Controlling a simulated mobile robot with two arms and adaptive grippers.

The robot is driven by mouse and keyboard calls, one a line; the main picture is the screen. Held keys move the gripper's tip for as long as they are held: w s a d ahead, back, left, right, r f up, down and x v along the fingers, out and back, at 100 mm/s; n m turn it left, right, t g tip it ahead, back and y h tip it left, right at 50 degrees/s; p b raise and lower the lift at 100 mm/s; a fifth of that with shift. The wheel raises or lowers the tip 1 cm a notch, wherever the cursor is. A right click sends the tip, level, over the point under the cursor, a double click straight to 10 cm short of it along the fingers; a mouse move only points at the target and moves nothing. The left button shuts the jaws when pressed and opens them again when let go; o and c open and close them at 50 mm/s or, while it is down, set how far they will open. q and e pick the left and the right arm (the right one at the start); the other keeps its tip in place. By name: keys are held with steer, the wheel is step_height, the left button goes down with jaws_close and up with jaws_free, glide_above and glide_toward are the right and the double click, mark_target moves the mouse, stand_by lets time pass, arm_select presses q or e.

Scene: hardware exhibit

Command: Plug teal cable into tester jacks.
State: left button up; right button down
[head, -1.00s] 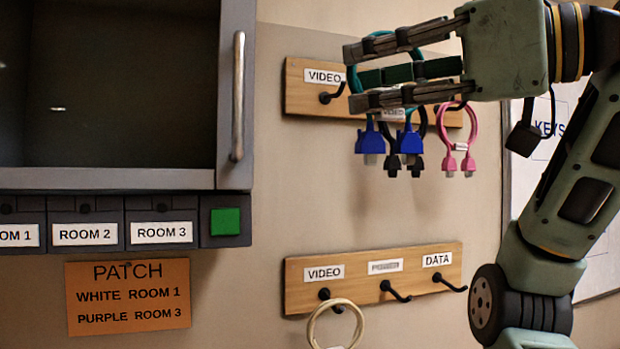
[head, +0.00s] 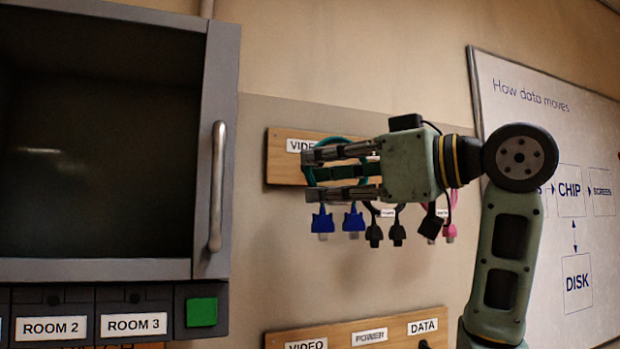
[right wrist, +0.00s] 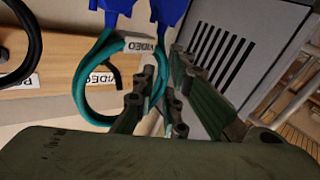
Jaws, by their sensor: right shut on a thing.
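The teal cable (head: 312,176) is a loop with two blue plugs, a left plug (head: 322,222) and a right plug (head: 353,220), hanging side by side. My right gripper (head: 307,176) is shut on the teal cable in front of the upper wooden hook board. In the right wrist view the teal loop (right wrist: 84,88) passes between the fingers (right wrist: 160,100), with a VIDEO tag near the blue plugs. I cannot tell whether the loop touches the hook behind it. My left gripper is not in view.
The upper hook board (head: 280,165) also has black plugs (head: 374,235) and a pink cable (head: 450,232) hanging close by my right gripper. A lower hook board (head: 345,338) is below. A grey cabinet (head: 110,268) with a handle (head: 217,190) stands left. A whiteboard (head: 540,130) is at right.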

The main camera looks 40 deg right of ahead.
steer(key=shift+w+d+r+p, duration=0.1)
steer(key=shift+w+p, duration=0.1)
steer(key=shift+w, duration=0.35)
steer(key=shift+w+d+r+p, duration=0.1)
steer(key=shift+w+p, duration=0.05)
steer(key=shift+w, duration=0.4)
steer(key=w, duration=0.1)
steer(key=w+p, duration=0.1)
steer(key=w+d, duration=0.1)
steer(key=shift+w+f, duration=0.35)
steer(key=shift+f, duration=0.05)
steer(key=shift+w+f+p, duration=0.15)
steer(key=shift+p, duration=0.4)
steer(key=shift+f, duration=0.15)
steer(key=shift+s, duration=0.35)
steer(key=shift+w+a+f+b, duration=0.1)
steer(key=shift+f+b, duration=0.2)
steer(key=c, duration=2)
jaws_free()
steer(key=shift+w, duration=0.1)
steer(key=shift+c, duration=0.2)
steer(key=shift+o, duration=1.2)
